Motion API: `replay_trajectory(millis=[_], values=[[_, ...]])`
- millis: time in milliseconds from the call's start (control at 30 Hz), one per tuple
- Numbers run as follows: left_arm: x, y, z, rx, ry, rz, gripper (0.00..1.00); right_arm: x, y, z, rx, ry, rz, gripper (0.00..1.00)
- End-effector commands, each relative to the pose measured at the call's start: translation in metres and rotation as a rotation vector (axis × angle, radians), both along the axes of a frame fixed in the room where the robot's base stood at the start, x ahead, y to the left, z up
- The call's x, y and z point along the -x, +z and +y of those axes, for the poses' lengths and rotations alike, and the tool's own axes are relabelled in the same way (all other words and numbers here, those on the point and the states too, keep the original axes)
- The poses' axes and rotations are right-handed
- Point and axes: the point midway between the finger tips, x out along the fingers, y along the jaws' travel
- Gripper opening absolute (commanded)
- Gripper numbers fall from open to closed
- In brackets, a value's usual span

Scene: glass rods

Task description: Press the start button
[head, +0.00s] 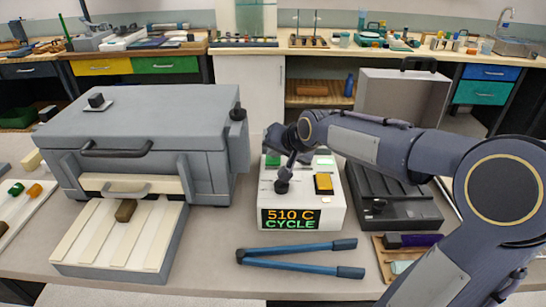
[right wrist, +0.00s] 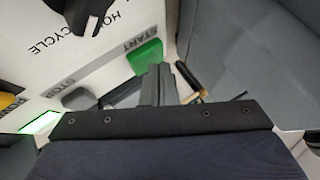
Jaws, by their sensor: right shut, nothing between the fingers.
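The white control box (head: 335,205) stands in the middle of the bench. Its display (head: 290,219) reads "510 C" in orange and "CYCLE" in green. The green start button (head: 272,160) is at the back left of its top; in the right wrist view the button (right wrist: 146,56) sits beside the word START. My right gripper (right wrist: 158,78) is shut and empty, its fingertips right by the button's edge; whether they touch it I cannot tell. In the head view the right gripper (head: 275,140) is over the back left of the box. My left gripper is not in view.
A black knob (head: 283,186) and a yellow button (head: 323,184) are also on the box. A grey furnace (head: 150,130) stands left, an open black case (head: 400,205) right. Blue tongs (head: 300,256) lie in front. My right arm reaches across the case.

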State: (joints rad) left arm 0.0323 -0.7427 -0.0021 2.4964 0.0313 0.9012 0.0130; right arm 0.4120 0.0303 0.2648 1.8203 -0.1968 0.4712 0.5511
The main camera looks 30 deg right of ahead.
Motion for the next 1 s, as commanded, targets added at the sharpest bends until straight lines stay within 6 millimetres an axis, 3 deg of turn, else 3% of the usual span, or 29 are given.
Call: replay_trajectory(millis=[133, 567, 1000], values=[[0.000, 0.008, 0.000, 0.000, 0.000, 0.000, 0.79, 0.000, 0.011, 0.000, 0.000, 0.000, -0.001, 0.00], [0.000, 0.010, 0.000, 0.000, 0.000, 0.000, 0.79, 0.000, 0.014, 0.000, 0.000, -0.001, -0.002, 0.00], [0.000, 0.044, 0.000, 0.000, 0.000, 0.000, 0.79, 0.000, 0.057, 0.000, 0.000, -0.001, -0.004, 0.00]])
